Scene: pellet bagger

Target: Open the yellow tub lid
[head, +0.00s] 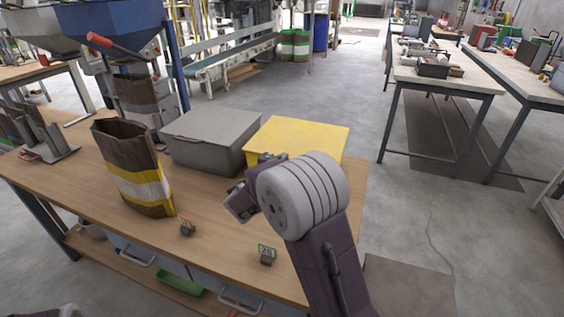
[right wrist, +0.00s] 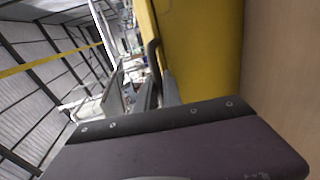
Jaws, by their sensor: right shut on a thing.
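The yellow tub (head: 252,156) stands on the wooden bench, right of a grey tub. Its flat yellow lid (head: 300,136) lies on top and looks closed. My right gripper (head: 266,159) is at the tub's near left side, by the lid's front edge. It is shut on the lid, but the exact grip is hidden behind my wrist. In the right wrist view the yellow tub (right wrist: 202,50) fills the upper middle, with a dark curved piece (right wrist: 154,58) beside it.
A grey lidded tub (head: 209,134) stands directly left of the yellow tub. An open brown bag with yellow and white bands (head: 137,172) stands further left. Small number holders (head: 267,254) are near the bench's front edge.

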